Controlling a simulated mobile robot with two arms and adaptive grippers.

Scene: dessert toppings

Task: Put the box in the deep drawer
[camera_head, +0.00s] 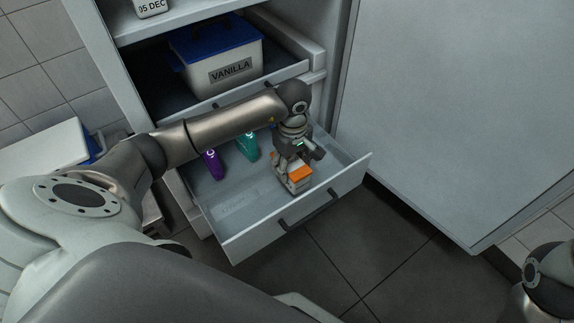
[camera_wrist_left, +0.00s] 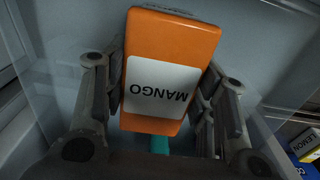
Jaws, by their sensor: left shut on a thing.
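The box is orange with a white label reading MANGO (camera_wrist_left: 168,60); in the head view the orange box (camera_head: 299,174) is inside the open deep drawer (camera_head: 235,215). My left gripper (camera_head: 292,172) reaches down into the drawer from above. In the left wrist view its two fingers (camera_wrist_left: 160,105) are on either side of the box, shut on it. I cannot tell whether the box touches the drawer floor. Part of my right arm (camera_head: 550,280) shows at the lower right; its gripper is out of view.
A purple item (camera_head: 212,164) and a teal item (camera_head: 247,146) stand in the drawer's back left part. Above, a shallower drawer holds a blue-lidded VANILLA container (camera_head: 222,65). A large open door (camera_head: 455,110) stands at the right. The drawer's front left floor is clear.

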